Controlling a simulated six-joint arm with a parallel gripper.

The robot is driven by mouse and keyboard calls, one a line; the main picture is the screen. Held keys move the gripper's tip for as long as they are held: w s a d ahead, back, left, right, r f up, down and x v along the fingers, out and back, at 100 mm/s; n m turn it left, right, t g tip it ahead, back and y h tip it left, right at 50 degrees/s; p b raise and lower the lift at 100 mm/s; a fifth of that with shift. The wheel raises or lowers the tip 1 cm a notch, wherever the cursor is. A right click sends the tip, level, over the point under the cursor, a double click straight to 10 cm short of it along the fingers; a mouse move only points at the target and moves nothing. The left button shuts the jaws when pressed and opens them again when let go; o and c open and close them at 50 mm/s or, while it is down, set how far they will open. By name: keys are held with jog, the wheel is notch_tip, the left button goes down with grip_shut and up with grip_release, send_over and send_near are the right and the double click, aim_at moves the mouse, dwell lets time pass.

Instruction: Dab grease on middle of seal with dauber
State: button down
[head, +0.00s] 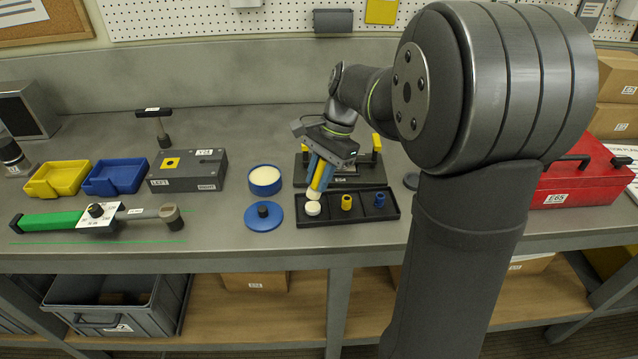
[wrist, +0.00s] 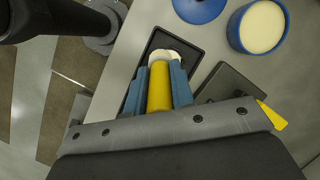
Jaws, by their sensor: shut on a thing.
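My gripper (head: 322,170) is shut on the dauber (head: 321,176), a yellow handle with a cream tip. The dauber slants down toward the left end of a black tray. Its yellow handle (wrist: 160,88) lies between the blue fingers in the wrist view. A round white piece (head: 313,208), possibly the seal, sits in that end of the tray. The dauber tip is just above or at it; I cannot tell if they touch. The open blue pot (head: 264,192) of cream-coloured grease stands left of the tray. Its blue lid (head: 263,217) lies in front.
The black tray (head: 328,218) also holds a yellow piece (head: 347,202) and a blue piece (head: 380,200). A dark fixture stands behind it. A grey box (head: 187,170), blue and yellow bins and a green-handled tool (head: 55,218) are left. A red toolbox (head: 575,180) is right.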

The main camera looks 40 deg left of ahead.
aim_at(320, 164)
jog(key=shift+r, duration=1.65)
jog(key=w+d+r, duration=0.1)
jog(key=w+d, duration=1.3)
jog(key=w, duration=0.4)
jog(key=w+d+r, duration=0.1)
jog(key=w+d, duration=0.4)
jog(key=d, duration=0.7)
jog(key=w+d+r, duration=0.1)
jog(key=w+d, duration=0.4)
jog(key=d, duration=0.8)
jog(key=shift+d, duration=0.2)
